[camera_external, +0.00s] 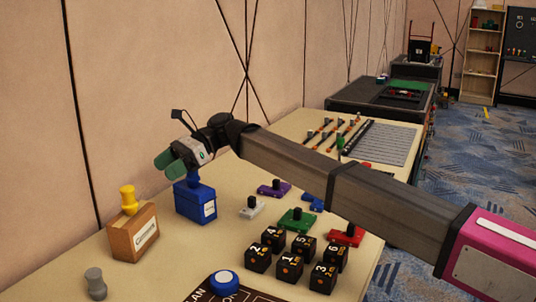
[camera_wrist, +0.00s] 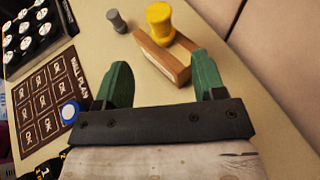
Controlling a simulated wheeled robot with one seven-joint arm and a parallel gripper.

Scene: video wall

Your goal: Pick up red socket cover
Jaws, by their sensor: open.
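The red socket cover (camera_external: 350,238), a flat red piece with a black knob, lies on the beige table near its right edge in the external view. It is partly behind the black number cubes and is not seen in the wrist view. My gripper (camera_external: 168,164) is above the blue box at the table's left, well apart from the red cover. Its green fingers are spread with nothing between them in the wrist view (camera_wrist: 160,65).
Green (camera_external: 297,222), white (camera_external: 250,211), purple (camera_external: 266,190) and blue (camera_external: 307,203) covers lie nearby. Several black number cubes (camera_external: 289,268) stand in front of the red cover. The blue box (camera_external: 193,207) and wooden box (camera_external: 130,240) stand left. My arm spans above the table.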

